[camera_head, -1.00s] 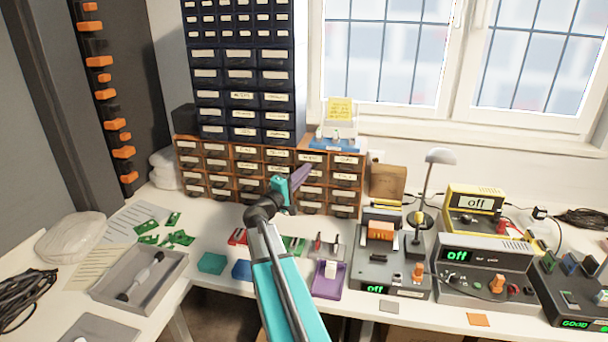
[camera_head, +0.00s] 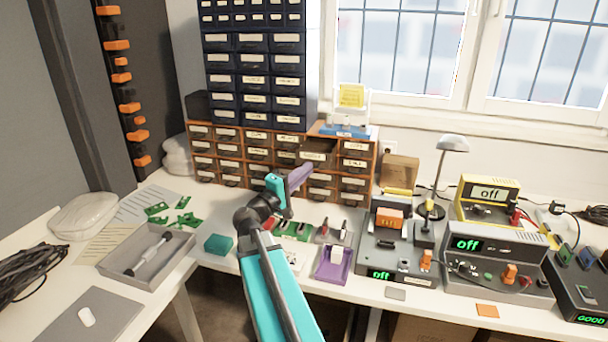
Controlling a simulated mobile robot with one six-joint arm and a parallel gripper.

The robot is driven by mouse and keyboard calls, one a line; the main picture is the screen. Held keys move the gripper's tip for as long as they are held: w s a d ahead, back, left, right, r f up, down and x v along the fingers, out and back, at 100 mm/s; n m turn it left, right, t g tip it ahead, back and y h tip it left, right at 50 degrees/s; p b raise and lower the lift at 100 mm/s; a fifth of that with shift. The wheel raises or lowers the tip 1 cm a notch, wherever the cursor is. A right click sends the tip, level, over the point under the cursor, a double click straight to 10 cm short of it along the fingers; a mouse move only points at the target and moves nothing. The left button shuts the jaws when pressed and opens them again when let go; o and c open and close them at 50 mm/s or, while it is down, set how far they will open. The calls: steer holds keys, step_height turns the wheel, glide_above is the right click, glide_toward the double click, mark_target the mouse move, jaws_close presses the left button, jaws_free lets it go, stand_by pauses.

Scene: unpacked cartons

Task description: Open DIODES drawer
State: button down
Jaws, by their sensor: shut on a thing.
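The orange-brown drawer cabinet (camera_head: 231,153) stands at the back of the bench. One drawer (camera_head: 313,155) in its upper right part is pulled out, and its dark open top shows. Its label is too small to read, so I cannot tell if it is DIODES. My gripper (camera_head: 301,175), with purple fingers, is at the front of this drawer and shut on it. The fingertips and the handle are too small to see clearly.
A tall dark drawer cabinet (camera_head: 254,77) rises behind. A blue stand with a yellow note (camera_head: 345,125) is on the orange cabinet's top. Green boards, a purple tray (camera_head: 333,265) and a teal box (camera_head: 218,244) lie in front. Instruments (camera_head: 495,263) and a lamp (camera_head: 452,145) crowd the right.

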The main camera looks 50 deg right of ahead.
steer(key=shift+d, duration=0.1)
steer(key=c, duration=1.9)
jaws_free()
steer(key=a+f+p, duration=0.1)
steer(key=a+p, duration=0.2)
steer(key=a, duration=0.6)
steer(key=shift+s+a+f, duration=0.2)
steer(key=a+p, duration=0.1)
steer(key=p, duration=0.2)
steer(key=shift+s+a+f, duration=0.1)
steer(key=shift+s+a, duration=0.05)
steer(key=shift+a, duration=0.05)
steer(key=shift+s+a+f+p, duration=0.1)
steer(key=shift+a+f+p, duration=0.1)
steer(key=shift+a+p, duration=0.7)
steer(key=shift+s+a+f+p, duration=0.15)
steer(key=shift+a+p, duration=0.3)
steer(key=shift+p, duration=0.85)
